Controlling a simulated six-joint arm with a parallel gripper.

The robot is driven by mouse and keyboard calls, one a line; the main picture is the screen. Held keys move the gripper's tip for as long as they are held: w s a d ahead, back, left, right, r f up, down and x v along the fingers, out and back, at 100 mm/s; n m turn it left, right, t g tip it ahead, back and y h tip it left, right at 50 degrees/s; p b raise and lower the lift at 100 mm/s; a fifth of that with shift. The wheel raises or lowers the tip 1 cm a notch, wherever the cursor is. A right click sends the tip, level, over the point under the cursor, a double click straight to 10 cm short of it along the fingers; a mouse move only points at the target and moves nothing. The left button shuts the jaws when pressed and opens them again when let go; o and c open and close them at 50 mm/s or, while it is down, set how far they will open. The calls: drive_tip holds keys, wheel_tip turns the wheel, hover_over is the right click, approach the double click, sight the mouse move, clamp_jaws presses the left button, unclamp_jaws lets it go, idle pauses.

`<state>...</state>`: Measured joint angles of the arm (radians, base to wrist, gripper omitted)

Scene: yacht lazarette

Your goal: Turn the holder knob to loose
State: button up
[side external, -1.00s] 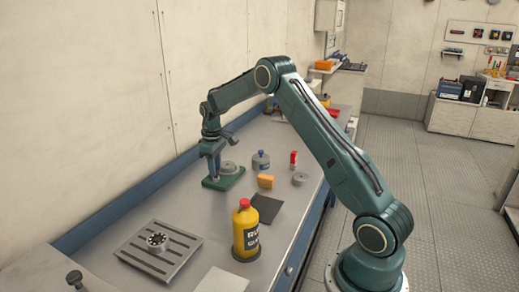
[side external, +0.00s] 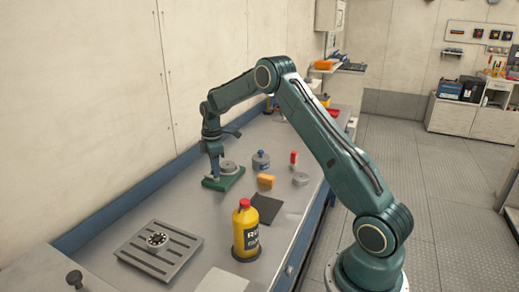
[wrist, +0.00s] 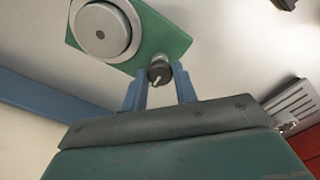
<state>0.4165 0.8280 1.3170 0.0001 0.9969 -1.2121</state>
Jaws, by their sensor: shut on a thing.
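The holder has a green base plate (side external: 234,181) with a round grey disc (side external: 229,168) on it. In the wrist view, the green base (wrist: 165,38) and the pale disc (wrist: 103,28) are at the top. A small dark holder knob (wrist: 159,72) sits at the base's near corner, with a short light mark on its top. My gripper (wrist: 161,75) is shut on the knob, one blue finger at each side. In the side view my gripper (side external: 217,172) points down at the base and hides the knob. Any loose or tight marking is too small to read.
A blue-grey jar (side external: 261,161), an orange sponge block (side external: 265,182), a red-topped item (side external: 293,159) and a grey disc (side external: 300,179) stand right of the holder. A yellow bottle (side external: 246,232) and a slotted plate (side external: 155,268) are nearer. The wall runs close along the left.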

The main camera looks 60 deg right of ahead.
drive_tip(key=shift+r, duration=0.1)
drive_tip(key=o, duration=1)
drive_tip(key=shift+c, duration=0.2)
drive_tip(key=shift+r, duration=0.1)
wheel_tip(320, 180, up, 14)
drive_tip(key=shift+f, duration=0.2)
